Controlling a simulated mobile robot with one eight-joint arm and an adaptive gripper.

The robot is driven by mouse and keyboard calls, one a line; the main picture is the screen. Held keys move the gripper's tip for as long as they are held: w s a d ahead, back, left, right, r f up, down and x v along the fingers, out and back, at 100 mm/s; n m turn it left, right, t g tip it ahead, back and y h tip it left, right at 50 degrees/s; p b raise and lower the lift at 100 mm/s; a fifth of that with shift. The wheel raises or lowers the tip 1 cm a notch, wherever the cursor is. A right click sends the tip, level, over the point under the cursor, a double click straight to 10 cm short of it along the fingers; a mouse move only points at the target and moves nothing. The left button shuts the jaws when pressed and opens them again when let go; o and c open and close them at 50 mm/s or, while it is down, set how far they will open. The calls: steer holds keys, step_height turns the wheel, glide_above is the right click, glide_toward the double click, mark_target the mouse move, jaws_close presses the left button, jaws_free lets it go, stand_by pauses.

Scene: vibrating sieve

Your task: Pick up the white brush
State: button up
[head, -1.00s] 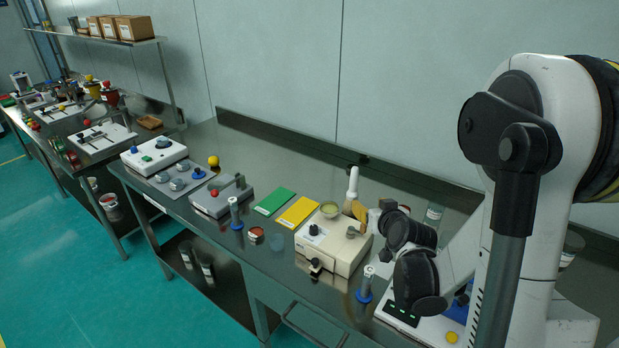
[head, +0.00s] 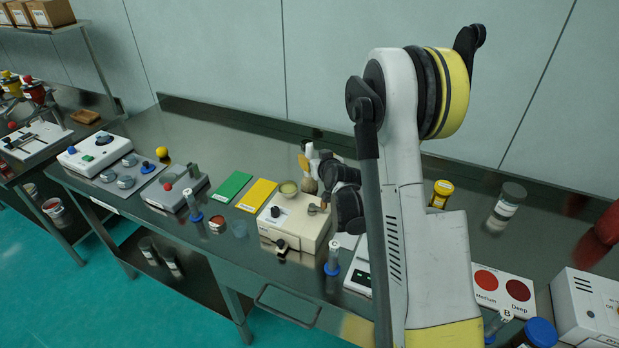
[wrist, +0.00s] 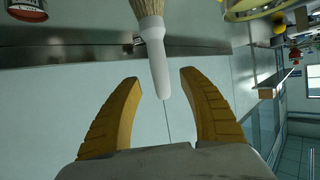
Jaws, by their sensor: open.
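The white brush (head: 309,151) stands upright behind the beige sieve box, handle up and tan bristles down. In the wrist view the white handle (wrist: 155,62) points in between my finger tips, with the bristles at the top edge. My gripper (head: 306,163) is open beside the handle; in the wrist view its two yellow fingers (wrist: 160,78) lie on either side of the handle's end, with gaps visible on both sides. The handle appears untouched. Part of the brush is hidden by my gripper in the head view.
The beige sieve box (head: 296,222) carries a round greenish dish (head: 289,189). Yellow (head: 257,195) and green (head: 230,187) pads lie to its left. A blue-based cylinder (head: 333,258) stands in front. Jars stand on the right. The bench behind the pads is clear.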

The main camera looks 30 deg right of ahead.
mark_target(311, 154)
steer(key=x, duration=0.4)
steer(key=shift+w, duration=0.3)
steer(key=shift+s+r, duration=0.1)
steer(key=shift+r, duration=0.1)
steer(key=shift+c, duration=0.9)
jaws_close()
